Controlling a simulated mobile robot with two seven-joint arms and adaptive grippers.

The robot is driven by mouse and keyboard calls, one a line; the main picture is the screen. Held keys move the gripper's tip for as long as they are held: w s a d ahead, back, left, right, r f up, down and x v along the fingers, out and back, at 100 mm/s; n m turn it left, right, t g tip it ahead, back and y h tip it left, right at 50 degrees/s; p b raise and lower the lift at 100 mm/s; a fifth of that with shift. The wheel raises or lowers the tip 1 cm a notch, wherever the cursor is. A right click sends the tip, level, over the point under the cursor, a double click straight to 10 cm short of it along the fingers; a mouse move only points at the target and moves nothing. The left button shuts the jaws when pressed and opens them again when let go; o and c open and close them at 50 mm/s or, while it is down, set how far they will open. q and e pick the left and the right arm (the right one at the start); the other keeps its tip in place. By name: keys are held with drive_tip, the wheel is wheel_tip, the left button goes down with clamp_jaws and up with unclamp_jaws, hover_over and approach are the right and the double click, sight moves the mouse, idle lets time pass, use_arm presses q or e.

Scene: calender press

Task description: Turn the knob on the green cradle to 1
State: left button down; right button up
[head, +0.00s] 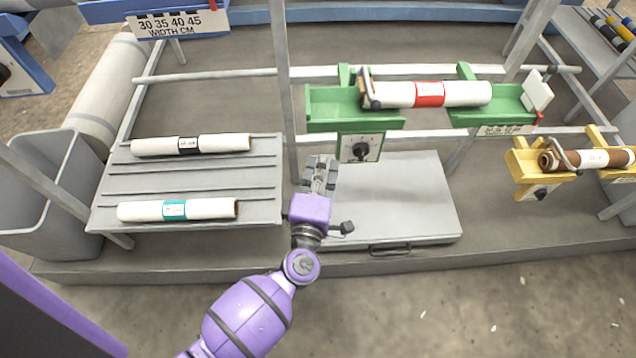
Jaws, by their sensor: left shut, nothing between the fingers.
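The green cradle (350,112) stands at the upper middle of the head view. It bears a white roll with a red label (429,94). The black knob (361,150) is on a white dial plate hanging from the front of the cradle's left part. The dial marks are too small to read, so I cannot tell the setting. My left gripper (320,166) is shut and empty. Its fingertips are to the left of the knob and slightly lower in the picture, apart from it as far as I can see. My right gripper is not in view.
A grey slatted rack (185,180) holds two white rolls at left. A grey bin (45,185) stands beside it. A light grey lidded box (400,200) lies below the green cradle. A yellow cradle (522,160) with a roll is at right. An upright post (282,80) stands left of the green cradle.

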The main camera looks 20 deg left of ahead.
sight(351, 154)
use_arm(q)
drive_tip(key=shift+w+d, duration=0.3)
drive_tip(key=shift+d, duration=0.3)
drive_tip(key=shift+w+d, duration=0.35)
drive_tip(key=shift+d, duration=0.3)
drive_tip(key=shift+w+d, duration=0.3)
drive_tip(key=shift+d, duration=0.3)
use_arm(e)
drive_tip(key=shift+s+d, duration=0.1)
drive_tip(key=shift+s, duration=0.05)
use_arm(q)
drive_tip(key=shift+f, duration=0.1)
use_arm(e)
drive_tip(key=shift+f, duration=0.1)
